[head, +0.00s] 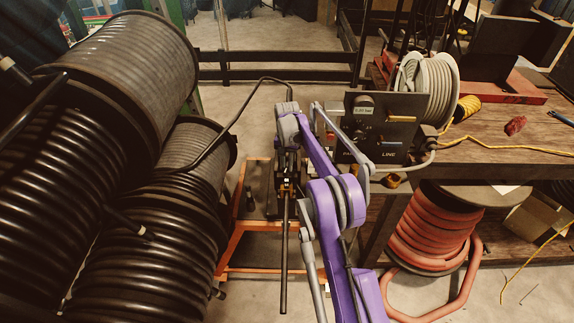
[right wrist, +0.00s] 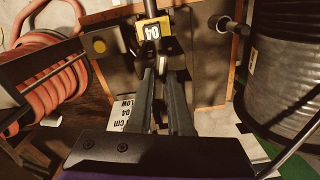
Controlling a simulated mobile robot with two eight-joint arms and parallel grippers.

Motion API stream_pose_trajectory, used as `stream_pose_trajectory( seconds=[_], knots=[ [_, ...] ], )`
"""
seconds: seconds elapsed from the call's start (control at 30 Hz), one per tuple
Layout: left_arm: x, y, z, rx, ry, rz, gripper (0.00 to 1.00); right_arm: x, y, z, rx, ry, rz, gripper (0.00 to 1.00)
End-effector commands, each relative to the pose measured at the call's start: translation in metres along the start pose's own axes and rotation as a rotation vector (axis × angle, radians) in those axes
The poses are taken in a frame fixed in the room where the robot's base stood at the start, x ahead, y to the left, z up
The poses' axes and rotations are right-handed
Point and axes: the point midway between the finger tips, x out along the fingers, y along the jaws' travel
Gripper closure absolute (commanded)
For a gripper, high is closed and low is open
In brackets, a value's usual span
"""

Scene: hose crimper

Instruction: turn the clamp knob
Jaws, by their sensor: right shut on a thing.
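The hose crimper (head: 285,188) stands on an orange-framed cart, with a long dark bar (head: 284,260) reaching toward me. My right gripper (right wrist: 162,72) has its two dark fingers closed in on a dark part of the crimper, which I take to be the clamp knob. The knob is mostly hidden by the fingers, and its angle cannot be read. In the head view my purple right arm hides part of the crimper. My left gripper is not in view.
Large black hose reels (head: 60,180) crowd the left side. A grey control panel (head: 380,128) and a grey hose coil (head: 430,85) stand on the wooden bench (head: 500,170) at right. A red hose reel (head: 435,232) is below it. The orange cart frame (head: 262,272) borders the crimper.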

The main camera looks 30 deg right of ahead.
Motion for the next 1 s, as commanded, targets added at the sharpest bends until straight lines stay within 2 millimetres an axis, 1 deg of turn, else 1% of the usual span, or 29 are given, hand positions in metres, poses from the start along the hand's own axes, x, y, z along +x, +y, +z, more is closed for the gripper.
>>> stream_pose_trajectory(
  seconds=[0.3, 0.6, 0.8, 1.0],
  knots=[
    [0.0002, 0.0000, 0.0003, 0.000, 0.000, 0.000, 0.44, -0.0006, 0.0000, -0.0003, 0.301, 0.001, 0.000, 1.00],
    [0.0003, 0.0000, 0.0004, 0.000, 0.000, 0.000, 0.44, -0.0007, 0.0000, -0.0003, 0.555, 0.001, -0.001, 1.00],
    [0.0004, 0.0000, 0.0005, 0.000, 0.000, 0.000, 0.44, -0.0007, 0.0000, -0.0003, 0.675, 0.001, -0.001, 1.00],
    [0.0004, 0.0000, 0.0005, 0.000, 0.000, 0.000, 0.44, -0.0007, 0.0000, -0.0004, 0.746, 0.001, -0.001, 1.00]
  ],
)
